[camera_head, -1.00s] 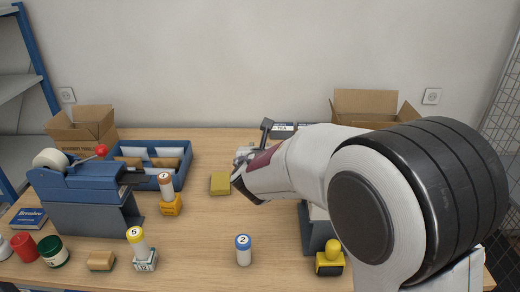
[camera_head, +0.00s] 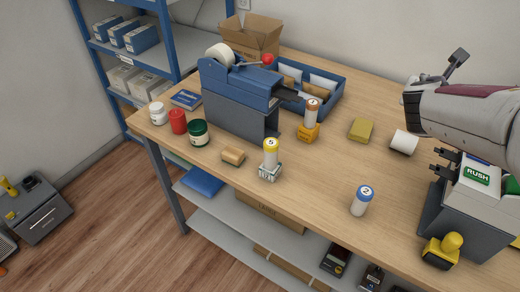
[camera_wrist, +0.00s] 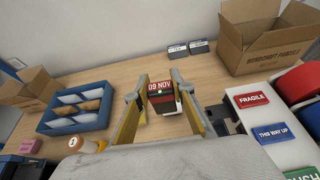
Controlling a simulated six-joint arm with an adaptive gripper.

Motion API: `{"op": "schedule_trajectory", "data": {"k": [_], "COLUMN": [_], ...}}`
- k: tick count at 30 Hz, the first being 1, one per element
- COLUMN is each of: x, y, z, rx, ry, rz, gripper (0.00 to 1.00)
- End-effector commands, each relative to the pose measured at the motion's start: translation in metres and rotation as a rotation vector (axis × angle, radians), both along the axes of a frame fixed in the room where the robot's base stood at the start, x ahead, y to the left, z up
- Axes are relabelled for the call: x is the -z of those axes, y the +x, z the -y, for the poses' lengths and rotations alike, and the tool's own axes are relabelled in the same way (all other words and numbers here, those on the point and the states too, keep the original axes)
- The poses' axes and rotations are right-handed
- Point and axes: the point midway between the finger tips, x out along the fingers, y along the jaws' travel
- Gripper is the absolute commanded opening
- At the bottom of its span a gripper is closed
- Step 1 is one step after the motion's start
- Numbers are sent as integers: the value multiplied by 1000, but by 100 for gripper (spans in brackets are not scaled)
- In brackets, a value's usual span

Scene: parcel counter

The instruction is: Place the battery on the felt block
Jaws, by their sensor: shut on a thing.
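In the head view an olive-yellow block (camera_head: 361,129) lies on the counter; it looks like the felt block, and its top is bare. My arm's end is right of it, and the arm hides the fingertips there. In the wrist view my gripper (camera_wrist: 163,80) is shut on a dark thing with a red face marked "09 NOV" (camera_wrist: 160,87); I cannot tell whether this is the battery. Other upright cylinders are blue-topped "2" (camera_head: 361,201), yellow-topped "5" (camera_head: 270,153) and copper-topped (camera_head: 312,112).
A blue tray (camera_head: 328,103), a tape dispenser (camera_head: 240,108), jars and a wooden block (camera_head: 233,155) are left.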

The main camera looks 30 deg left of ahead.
Motion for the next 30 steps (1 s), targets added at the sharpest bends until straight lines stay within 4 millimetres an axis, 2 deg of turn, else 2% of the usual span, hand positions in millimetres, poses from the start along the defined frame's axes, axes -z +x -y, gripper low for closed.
{"op": "schedule_trajectory", "data": {"k": [5, 15, 23, 30], "x": [-24, -49, -50, -53], "y": [0, 0, -5, -17], "z": [0, 0, -48, -109], "rx": [0, 0, -44, -98], "ry": [3, 3, 1, 0], "rz": [3, 1, 7, 14], "gripper": [0, 0, 0, 0]}}
